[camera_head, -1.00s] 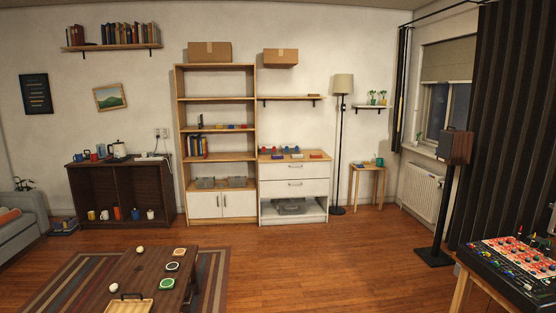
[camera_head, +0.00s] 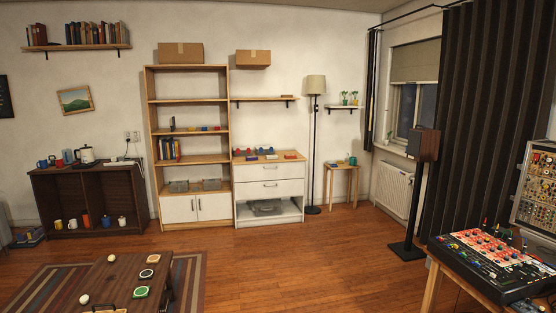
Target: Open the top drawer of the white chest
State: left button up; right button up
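The white chest (camera_head: 268,190) stands against the back wall, right of the tall shelf. It has a wooden top with small red and blue items on it. Its top drawer (camera_head: 270,170) is shut, with a dark handle on its front. A second drawer (camera_head: 270,187) below it is also shut. The bottom bay is open and holds a grey object (camera_head: 266,207). The chest is well across the room from me. Neither of my grippers shows in the head view.
A low dark table (camera_head: 110,285) on a striped rug stands at the front left. A wooden table with a control panel (camera_head: 490,262) is at the front right, near a speaker on a stand (camera_head: 423,146). The wooden floor (camera_head: 290,260) between them and up to the chest is clear.

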aim_at(256, 172)
jog(key=i, duration=3.4)
jog(key=i+z, duration=0.1)
jog(key=i, duration=3.3)
